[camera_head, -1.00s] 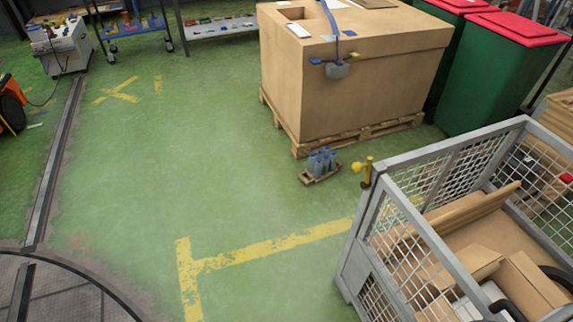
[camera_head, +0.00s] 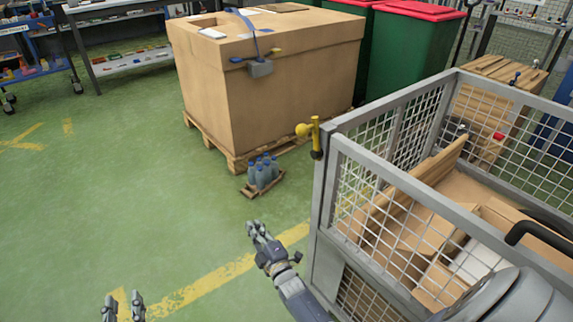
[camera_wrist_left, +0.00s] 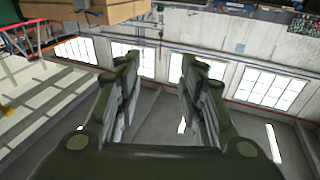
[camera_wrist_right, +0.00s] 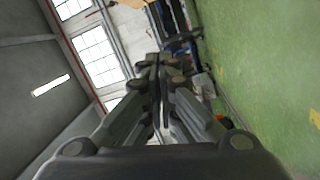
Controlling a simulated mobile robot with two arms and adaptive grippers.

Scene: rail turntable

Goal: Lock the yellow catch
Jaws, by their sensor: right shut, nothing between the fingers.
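The yellow catch (camera_head: 316,136) is on the near-left corner post of the grey mesh cage (camera_head: 326,180), near its top rail. It has an upright yellow part and a round yellow knob pointing left. My right gripper (camera_head: 256,229) is below and left of the catch, apart from it. Its fingers are together and empty, as the right wrist view (camera_wrist_right: 160,62) also shows. My left gripper (camera_head: 123,302) is at the bottom edge, far left of the catch. Its fingers are apart and empty in the left wrist view (camera_wrist_left: 157,72).
The cage holds cardboard pieces (camera_head: 415,225). A large cardboard box (camera_head: 285,100) on a pallet stands behind, with a small crate of blue-topped bottles (camera_head: 262,175) in front. Green bins with red lids (camera_head: 405,55) are at the back. The green floor to the left is clear.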

